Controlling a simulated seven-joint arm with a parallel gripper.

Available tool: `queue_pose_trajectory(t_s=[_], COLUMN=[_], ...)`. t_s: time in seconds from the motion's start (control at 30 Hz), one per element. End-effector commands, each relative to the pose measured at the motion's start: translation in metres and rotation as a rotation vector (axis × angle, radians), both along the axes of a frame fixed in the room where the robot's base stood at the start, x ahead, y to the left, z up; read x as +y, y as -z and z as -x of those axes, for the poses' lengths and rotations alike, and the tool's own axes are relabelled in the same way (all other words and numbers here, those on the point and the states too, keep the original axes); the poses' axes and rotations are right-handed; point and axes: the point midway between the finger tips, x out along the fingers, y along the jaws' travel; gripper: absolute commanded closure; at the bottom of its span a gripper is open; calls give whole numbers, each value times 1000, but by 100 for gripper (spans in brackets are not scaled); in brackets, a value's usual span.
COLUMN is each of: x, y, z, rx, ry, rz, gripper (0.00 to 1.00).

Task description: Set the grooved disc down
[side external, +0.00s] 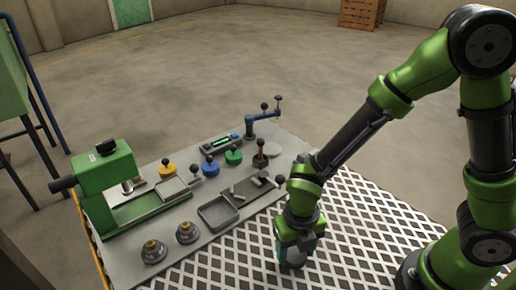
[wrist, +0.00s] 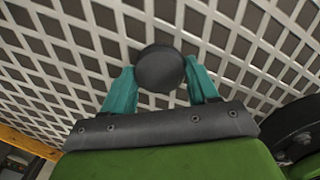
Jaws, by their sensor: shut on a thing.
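My gripper (wrist: 161,84) has teal fingers, shut on a dark round piece, the grooved disc (wrist: 160,66). The disc shows between the fingertips as a smooth dark grey circular face; its groove cannot be made out. In the side external view my gripper (side external: 294,255) points down over the white lattice floor in front of the grey work plate. The disc is mostly hidden there behind the fingers. I cannot tell whether it touches the lattice or hangs just above it.
The white lattice (side external: 365,235) around my gripper is clear.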

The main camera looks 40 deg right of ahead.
Motion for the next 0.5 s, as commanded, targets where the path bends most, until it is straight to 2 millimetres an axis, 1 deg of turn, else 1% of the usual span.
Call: queue_pose_trajectory(t_s=[0.03, 0.1, 0.13, 0.27, 0.37, 0.47, 0.5], x=[0, 0, 0, 0, 0, 1, 1], y=[0, -1, -1, -1, -6, -19, -26], z=[0, -1, -1, -1, -1, -2, -2], rx=[0, -2, -2, -3, -4, -6, -8], ry=[0, 0, 0, 0, 1, 2, 2], rz=[0, -1, -1, -1, -2, -4, -4], gripper=[86, 97, 99, 99, 99, 99, 99])
